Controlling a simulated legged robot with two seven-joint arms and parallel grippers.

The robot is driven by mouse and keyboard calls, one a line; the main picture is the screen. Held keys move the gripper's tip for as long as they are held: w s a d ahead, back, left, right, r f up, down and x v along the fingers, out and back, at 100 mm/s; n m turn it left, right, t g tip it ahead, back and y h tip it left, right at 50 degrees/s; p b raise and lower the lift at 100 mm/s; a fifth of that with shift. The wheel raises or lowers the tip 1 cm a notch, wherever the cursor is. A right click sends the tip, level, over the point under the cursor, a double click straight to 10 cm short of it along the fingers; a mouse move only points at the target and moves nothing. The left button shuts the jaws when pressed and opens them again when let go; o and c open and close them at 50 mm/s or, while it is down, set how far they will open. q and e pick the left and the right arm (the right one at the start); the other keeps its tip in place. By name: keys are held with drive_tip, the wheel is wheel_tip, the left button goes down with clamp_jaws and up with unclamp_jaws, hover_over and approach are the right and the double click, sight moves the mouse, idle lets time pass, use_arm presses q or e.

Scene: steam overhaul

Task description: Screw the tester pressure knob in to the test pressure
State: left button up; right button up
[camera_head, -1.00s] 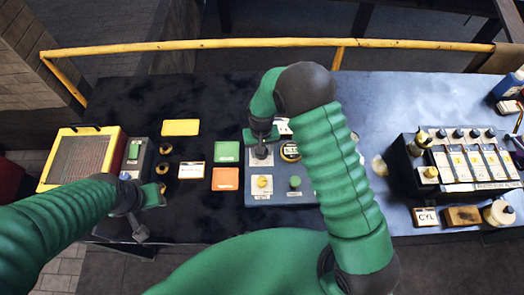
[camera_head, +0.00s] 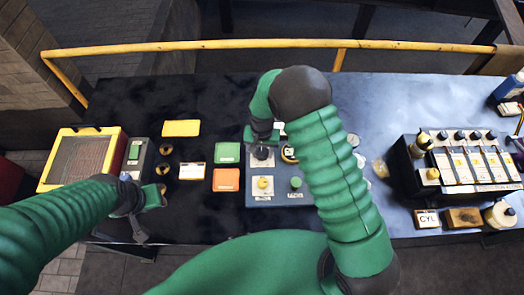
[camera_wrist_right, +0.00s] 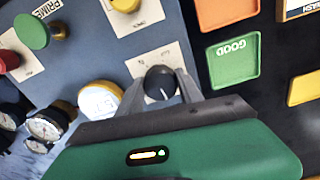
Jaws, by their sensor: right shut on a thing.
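The tester (camera_head: 282,201) is a blue-grey panel in the middle of the bench, partly hidden by my right arm. Its black pressure knob (camera_wrist_right: 160,82), with a white pointer line, sits on a pale label plate. My right gripper (camera_head: 262,152) is over the panel's upper left. In the right wrist view its two grey fingers (camera_wrist_right: 161,90) are shut on the knob, one on each side. A yellow-rimmed gauge (camera_wrist_right: 101,101) is beside the knob, its reading not legible. My left gripper (camera_head: 150,197) is at the bench's left, away from the tester; its jaw opening is unclear.
A yellow knob (camera_head: 263,183) and green knob (camera_head: 296,183) are close below the gripper. Green (camera_head: 227,152) and orange (camera_head: 226,179) trays lie left of the tester. A valve rack (camera_head: 465,158) stands at right. A yellow rail (camera_head: 260,43) runs behind the bench.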

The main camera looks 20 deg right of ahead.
sight(261, 151)
drive_tip(key=o, duration=1)
drive_tip(key=shift+w+r, duration=0.15)
drive_tip(key=shift+w, duration=0.2)
drive_tip(key=o, duration=0.4)
drive_tip(key=shift+s, duration=0.1)
wheel_tip(261, 151, up, 16)
drive_tip(key=shift+r+b, duration=0.25)
drive_tip(key=shift+b, duration=0.9)
